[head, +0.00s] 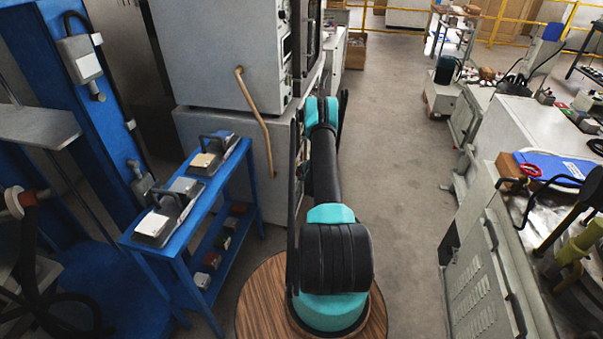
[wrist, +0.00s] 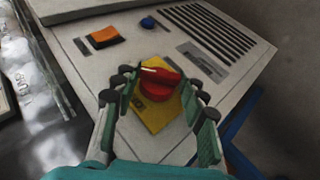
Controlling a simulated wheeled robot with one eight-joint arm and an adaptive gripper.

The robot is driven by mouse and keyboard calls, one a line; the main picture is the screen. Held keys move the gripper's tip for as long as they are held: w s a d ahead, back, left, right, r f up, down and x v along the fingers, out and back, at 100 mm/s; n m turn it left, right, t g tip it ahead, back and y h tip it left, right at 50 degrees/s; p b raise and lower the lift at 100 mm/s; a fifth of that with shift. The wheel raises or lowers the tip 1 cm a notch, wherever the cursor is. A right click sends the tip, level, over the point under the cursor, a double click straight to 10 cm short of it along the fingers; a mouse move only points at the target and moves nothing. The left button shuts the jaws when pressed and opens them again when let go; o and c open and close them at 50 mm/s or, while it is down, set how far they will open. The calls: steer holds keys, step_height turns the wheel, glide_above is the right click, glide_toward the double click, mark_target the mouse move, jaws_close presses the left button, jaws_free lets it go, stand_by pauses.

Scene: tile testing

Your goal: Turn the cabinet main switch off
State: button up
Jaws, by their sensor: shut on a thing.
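The main switch (wrist: 154,88) is a red rotary knob on a yellow plate (wrist: 158,118), in the middle of the wrist view. Its raised grip lies roughly crosswise in the picture. The plate is on the pale grey panel of the cabinet (wrist: 120,57). My gripper (wrist: 159,86) has one finger on each side of the red knob and is shut on it. The head view shows my arm reaching forward, but the gripper and the switch cannot be made out there.
The panel also carries an orange rocker (wrist: 104,37), a blue button (wrist: 148,22) and dark vent slots (wrist: 210,30). In the head view, a blue shelf stand (head: 180,225) is left of my arm, a grey bench cabinet (head: 480,270) is right, and open floor (head: 390,150) lies between.

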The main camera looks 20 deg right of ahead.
stand_by(0.3)
steer(key=o, duration=1.2)
steer(key=shift+c, duration=0.2)
step_height(320, 180, up, 10)
